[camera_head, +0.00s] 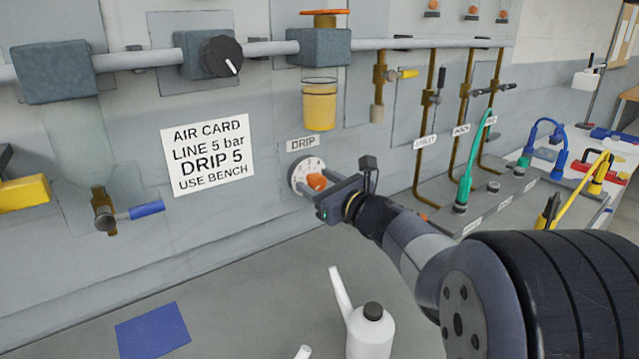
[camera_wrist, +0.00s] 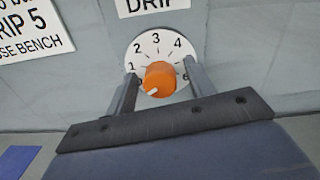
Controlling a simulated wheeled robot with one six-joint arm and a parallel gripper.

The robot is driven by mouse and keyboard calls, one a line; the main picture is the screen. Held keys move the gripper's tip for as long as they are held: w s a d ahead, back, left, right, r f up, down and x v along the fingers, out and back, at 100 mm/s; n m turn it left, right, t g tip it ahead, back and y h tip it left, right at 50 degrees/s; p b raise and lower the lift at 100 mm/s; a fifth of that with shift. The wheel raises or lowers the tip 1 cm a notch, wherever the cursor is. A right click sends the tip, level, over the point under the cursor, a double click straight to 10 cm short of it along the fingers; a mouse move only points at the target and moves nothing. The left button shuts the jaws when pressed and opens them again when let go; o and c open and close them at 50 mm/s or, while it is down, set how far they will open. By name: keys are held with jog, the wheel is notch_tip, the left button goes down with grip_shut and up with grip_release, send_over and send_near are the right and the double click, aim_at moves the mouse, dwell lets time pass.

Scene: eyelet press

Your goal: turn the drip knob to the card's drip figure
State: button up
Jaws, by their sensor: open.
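The orange drip knob (camera_wrist: 160,78) sits on a round white dial (camera_wrist: 146,46) under the DRIP label (camera_head: 303,143). Its white mark points to the lower left, below the figure 1. Figures 1 to 4 read clearly on the dial; the right finger partly covers its right side, and I cannot make out the 5. The air card (camera_head: 209,154) reads "LINE 5 bar, DRIP 5, USE BENCH". My gripper (camera_wrist: 159,73) is open, with one finger on each side of the knob; gaps show beside it. In the head view the knob (camera_head: 317,182) is partly covered by my gripper.
An oil bowl (camera_head: 319,104) hangs above the dial. A black knob (camera_head: 221,57) is on the pipe at upper left. A white oil can (camera_head: 370,330) and a blue mat (camera_head: 153,331) are on the bench below. Brass pipes (camera_head: 427,130) stand to the right.

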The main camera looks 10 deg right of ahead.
jog(key=shift+c, duration=0.2)
jog(key=c, duration=0.9)
